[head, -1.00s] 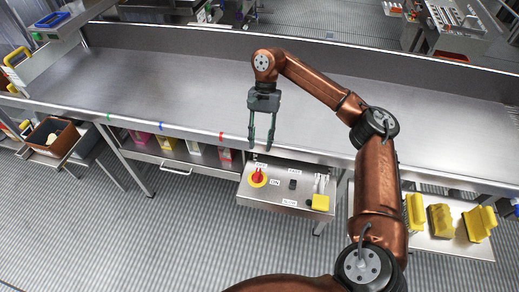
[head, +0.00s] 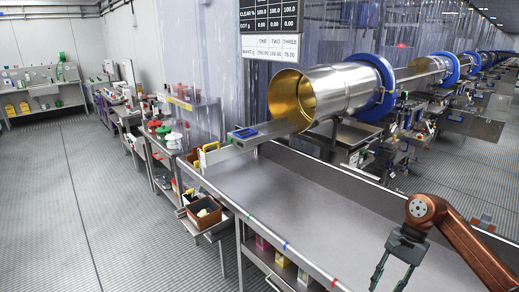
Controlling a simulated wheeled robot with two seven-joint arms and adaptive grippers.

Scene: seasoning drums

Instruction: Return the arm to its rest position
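My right arm (head: 465,240) comes in from the lower right corner in the head view. My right gripper (head: 387,282) hangs from its wrist, fingers pointing down, over the near right part of the steel table (head: 290,195). Its two dark fingers are apart with nothing visible between them; their tips run close to the lower edge of the picture. My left arm and gripper are not in view.
A steel drum (head: 335,88) with a gold-coloured mouth and blue ring (head: 385,85) stands beyond the table. A tray (head: 250,137) sits at the table's far left end. The tabletop is bare. Floor on the left is clear.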

